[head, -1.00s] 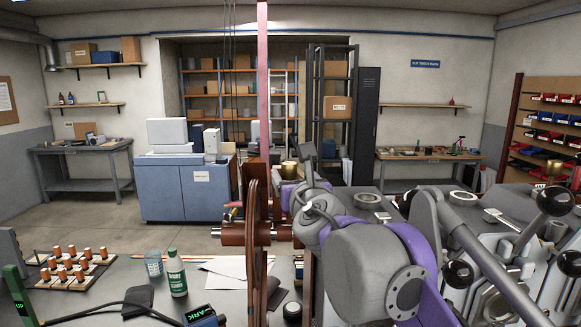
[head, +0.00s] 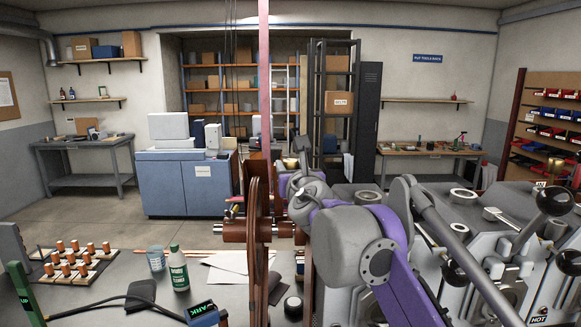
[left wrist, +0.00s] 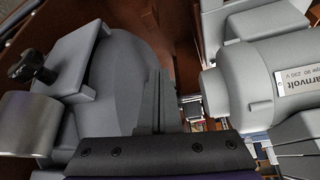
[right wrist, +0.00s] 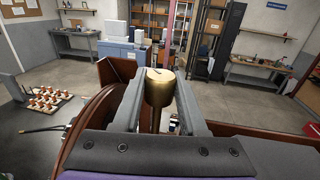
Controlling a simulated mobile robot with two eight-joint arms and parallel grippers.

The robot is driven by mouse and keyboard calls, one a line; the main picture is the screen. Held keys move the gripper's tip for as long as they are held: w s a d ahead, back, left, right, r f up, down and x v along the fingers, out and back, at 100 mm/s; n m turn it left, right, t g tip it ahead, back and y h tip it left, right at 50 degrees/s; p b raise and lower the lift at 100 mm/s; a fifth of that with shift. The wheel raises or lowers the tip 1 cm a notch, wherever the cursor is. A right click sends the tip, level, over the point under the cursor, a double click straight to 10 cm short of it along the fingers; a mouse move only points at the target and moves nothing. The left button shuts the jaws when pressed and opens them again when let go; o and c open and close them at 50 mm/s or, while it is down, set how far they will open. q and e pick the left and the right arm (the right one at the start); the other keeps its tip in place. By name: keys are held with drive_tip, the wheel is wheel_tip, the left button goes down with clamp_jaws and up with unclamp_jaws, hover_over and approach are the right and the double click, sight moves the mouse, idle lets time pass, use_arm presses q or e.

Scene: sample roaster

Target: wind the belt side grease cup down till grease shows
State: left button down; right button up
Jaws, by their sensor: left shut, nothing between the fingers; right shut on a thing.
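The brass grease cup (right wrist: 159,90) stands upright between the two grey fingers of my right gripper (right wrist: 158,80) in the right wrist view. The fingers are shut on its sides. Its top shows small in the head view (head: 290,163), partly hidden by my right gripper (head: 297,182). I cannot see grease at the cup. My left gripper (left wrist: 158,80) is shut and empty in the left wrist view, among grey machine housings. It does not show in the head view.
A large brown wheel (head: 258,240) stands edge-on left of my right gripper. A grey motor (left wrist: 255,88) is close right of my left fingers. Black-knobbed levers (head: 555,201) crowd the right side. A bench with a green bottle (head: 178,268) lies at front left.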

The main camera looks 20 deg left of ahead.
clamp_jaws()
use_arm(q)
drive_tip(key=shift+f, duration=0.15)
